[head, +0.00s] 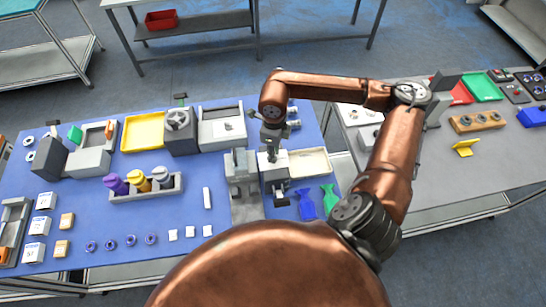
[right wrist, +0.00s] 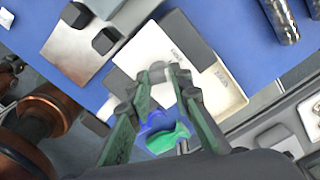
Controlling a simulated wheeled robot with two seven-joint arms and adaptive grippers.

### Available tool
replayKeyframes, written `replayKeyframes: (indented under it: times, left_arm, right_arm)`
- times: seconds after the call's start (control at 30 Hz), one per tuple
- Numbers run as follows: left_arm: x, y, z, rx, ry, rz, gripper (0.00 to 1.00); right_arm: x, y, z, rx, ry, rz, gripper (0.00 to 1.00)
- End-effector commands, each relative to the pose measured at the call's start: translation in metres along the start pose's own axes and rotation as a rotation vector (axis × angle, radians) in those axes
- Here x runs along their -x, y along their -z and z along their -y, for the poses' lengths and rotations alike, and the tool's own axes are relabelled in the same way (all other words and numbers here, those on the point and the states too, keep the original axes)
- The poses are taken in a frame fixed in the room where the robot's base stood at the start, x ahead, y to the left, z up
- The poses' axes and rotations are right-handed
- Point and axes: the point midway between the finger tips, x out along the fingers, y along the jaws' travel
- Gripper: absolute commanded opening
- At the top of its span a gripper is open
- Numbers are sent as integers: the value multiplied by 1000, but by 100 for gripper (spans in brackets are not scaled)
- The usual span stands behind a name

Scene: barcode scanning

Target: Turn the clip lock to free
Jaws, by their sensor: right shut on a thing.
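The clip lock appears to be the small light-grey knob (right wrist: 157,69) on a white block (right wrist: 150,45) with dark lettering, too blurred to read. The knob's exact angle cannot be told. My left gripper does not show.
A cream tray (head: 318,163) lies right of the block. Blue (head: 307,205) and green (head: 329,198) flat pieces lie in front. A grey holder (head: 150,192) with coloured bottles stands left. A grey bin (head: 208,135) and small dark cylinders (head: 293,114) are behind.

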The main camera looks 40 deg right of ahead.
Motion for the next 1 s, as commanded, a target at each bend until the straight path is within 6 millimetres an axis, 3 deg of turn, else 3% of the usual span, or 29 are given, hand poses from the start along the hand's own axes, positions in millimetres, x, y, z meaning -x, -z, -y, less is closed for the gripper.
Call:
replayKeyframes:
  times: [0.1, 0.4, 1.0]
  left_arm:
    - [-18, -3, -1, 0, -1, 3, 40]
    - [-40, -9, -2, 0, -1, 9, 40]
    - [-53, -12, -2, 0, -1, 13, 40]
  right_arm:
    - [-4, -1, 1, 105, 3, 4, 0]
    - [-2, -2, 1, 334, 2, 4, 0]
    - [1, -2, 0, 496, 3, 5, 0]
